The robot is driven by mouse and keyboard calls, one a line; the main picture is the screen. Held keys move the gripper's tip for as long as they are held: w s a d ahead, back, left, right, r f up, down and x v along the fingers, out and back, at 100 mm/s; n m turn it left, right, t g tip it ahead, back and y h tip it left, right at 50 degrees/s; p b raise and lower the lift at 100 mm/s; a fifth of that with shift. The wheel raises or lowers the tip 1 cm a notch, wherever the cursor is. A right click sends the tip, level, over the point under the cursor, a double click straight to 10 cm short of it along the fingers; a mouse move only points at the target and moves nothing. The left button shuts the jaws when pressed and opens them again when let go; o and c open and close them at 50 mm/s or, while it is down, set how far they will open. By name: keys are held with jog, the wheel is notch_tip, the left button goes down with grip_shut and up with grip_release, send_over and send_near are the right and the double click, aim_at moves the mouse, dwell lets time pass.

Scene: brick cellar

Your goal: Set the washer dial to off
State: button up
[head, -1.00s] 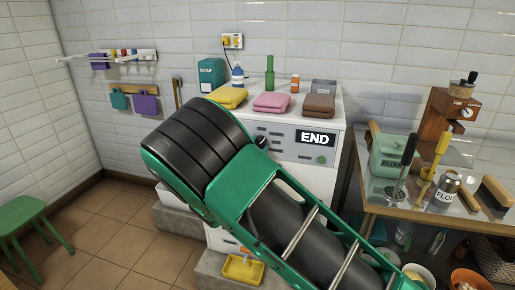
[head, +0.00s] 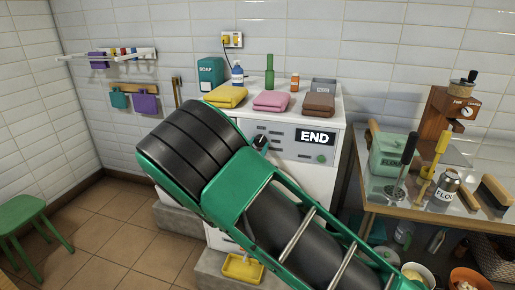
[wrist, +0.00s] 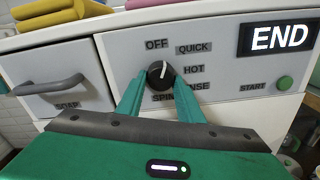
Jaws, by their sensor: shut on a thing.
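The washer (head: 322,172) is a white machine against the tiled wall, with a display reading END. Its black dial (wrist: 160,74) has a white pointer mark aimed up and slightly right, between the OFF and QUICK labels. HOT, a partly hidden RINSE and SPIN follow around it. My gripper (wrist: 159,84) has its two teal fingers on either side of the dial, shut on it. In the head view the dial (head: 261,142) shows just above my arm, which hides the gripper's fingers there.
A soap drawer with a grey handle (wrist: 50,86) is left of the dial, and a green START button (wrist: 285,83) is right. Folded towels, including a pink one (head: 271,101), lie on the washer. A cluttered table (head: 420,205) stands at the right.

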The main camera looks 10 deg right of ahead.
dwell(0.8)
jog(key=o, duration=1)
jog(key=v, duration=1)
jog(key=shift+s+a, duration=0.15)
jog(key=shift+s, duration=0.15)
